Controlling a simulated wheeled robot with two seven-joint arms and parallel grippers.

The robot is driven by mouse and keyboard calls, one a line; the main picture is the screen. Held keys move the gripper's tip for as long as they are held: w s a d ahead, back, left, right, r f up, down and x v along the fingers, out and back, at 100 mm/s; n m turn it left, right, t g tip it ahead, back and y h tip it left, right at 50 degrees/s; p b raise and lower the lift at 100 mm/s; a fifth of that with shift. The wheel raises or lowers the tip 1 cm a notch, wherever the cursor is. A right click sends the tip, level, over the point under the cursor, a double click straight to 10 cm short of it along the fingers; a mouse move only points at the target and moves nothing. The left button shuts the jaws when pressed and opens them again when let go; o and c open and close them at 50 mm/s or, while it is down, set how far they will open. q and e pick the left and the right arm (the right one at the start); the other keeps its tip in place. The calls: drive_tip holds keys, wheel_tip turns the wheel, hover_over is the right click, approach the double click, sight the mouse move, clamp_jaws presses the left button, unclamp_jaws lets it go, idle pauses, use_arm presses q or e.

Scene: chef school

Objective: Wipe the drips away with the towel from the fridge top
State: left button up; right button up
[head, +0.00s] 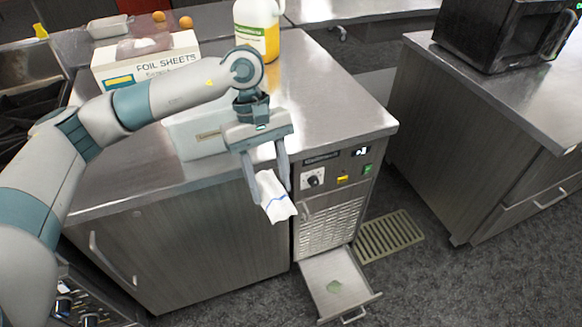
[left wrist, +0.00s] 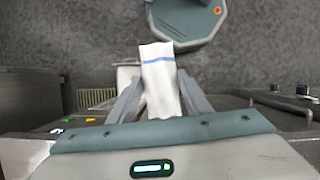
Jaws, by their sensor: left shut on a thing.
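A white towel (head: 275,197) with a blue stripe hangs from my left gripper (head: 271,188), which is shut on it. It also shows in the left wrist view (left wrist: 160,80), between the fingers. The gripper points down in front of the counter's front edge, beside the control panel. The fridge unit (head: 327,232) has a dial, a small display and a vent grille. Below the grille, a shallow metal drip tray (head: 315,271) is pulled out near the floor, with a green patch of drips (head: 334,287) on it. The towel is well above the tray and apart from it. My right gripper is out of view.
On the counter (head: 340,105) stand a foil sheets box (head: 146,62), a whitish container (head: 196,135) and a yellow-and-white jug (head: 258,30). A slatted grate (head: 388,236) lies on the floor right of the tray. A second counter with a black microwave (head: 500,35) stands at right.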

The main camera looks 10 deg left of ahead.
use_arm(q)
drive_tip(key=s+a+f+m+g+y, duration=0.1)
drive_tip(key=s+a+m, duration=0.3)
drive_tip(key=m, duration=0.4)
drive_tip(key=shift+s+a+f+y, duration=0.3)
drive_tip(key=shift+a+f+y, duration=0.1)
drive_tip(key=shift+a+y, duration=0.45)
